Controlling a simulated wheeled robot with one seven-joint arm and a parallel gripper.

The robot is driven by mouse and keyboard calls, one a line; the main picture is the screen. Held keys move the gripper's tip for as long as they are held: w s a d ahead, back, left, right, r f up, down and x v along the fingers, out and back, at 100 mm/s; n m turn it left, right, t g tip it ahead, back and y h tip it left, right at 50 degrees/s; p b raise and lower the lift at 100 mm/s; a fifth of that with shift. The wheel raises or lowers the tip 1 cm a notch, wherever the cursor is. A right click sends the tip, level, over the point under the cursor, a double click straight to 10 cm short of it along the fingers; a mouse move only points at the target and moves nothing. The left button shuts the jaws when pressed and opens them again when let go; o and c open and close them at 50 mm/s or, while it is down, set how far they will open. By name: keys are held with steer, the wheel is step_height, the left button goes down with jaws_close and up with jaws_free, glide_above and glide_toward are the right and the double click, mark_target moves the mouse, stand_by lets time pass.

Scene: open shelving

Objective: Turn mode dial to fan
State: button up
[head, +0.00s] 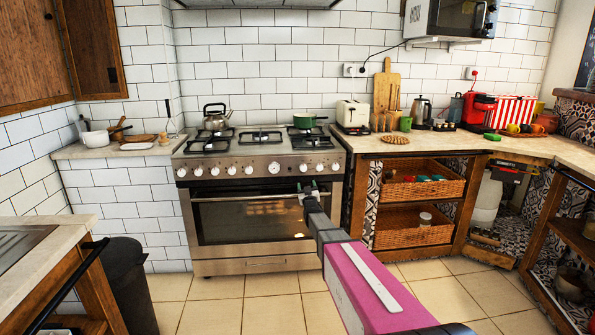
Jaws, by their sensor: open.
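The steel oven (262,216) stands against the tiled wall, with its door closed. Its front panel carries a row of white round knobs (231,170) and a larger round dial (273,168) near the middle. Any markings are too small to read, so I cannot tell which one is the mode dial or where it points. My gripper (308,187) is open and empty. It shows in front of the right part of the oven, just below the right-hand knobs (319,167). I cannot tell whether it touches the oven. My arm hides part of the door's right side.
A kettle (214,118) and a green pot (305,120) sit on the hob. Wicker baskets (421,184) fill the shelves at right. A dark bin (128,285) stands at left. The tiled floor (225,305) before the oven is clear.

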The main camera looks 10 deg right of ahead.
mark_target(304, 169)
steer(key=x, duration=1.1)
steer(key=shift+r, duration=0.25)
steer(key=c, duration=0.9)
